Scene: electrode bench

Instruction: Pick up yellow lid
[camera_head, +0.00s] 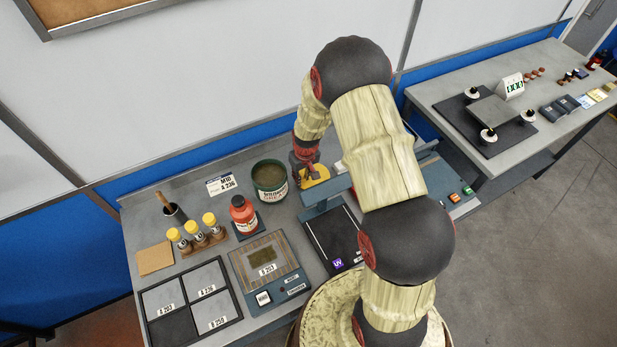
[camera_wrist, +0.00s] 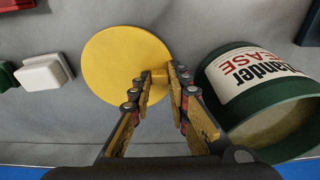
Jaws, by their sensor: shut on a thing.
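The yellow lid (camera_wrist: 122,62) is a flat round disc with a small square knob at its edge nearest my gripper in the wrist view. In the head view the lid (camera_head: 316,178) lies on the bench to the right of the green tin, partly hidden by my gripper (camera_head: 305,174). In the wrist view my gripper (camera_wrist: 165,82) is closed around the knob, with a finger on either side. I cannot tell whether the lid is touching the bench or slightly raised. The open green tin (camera_head: 269,180) stands close beside it and shows at the right of the wrist view (camera_wrist: 270,100).
A red bottle (camera_head: 243,215), yellow-capped vials (camera_head: 193,234) and a device with a display (camera_head: 268,262) stand left and in front. A blue-grey stand (camera_head: 318,208) is close to the lid's front. A white block (camera_wrist: 43,72) lies left of the lid in the wrist view.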

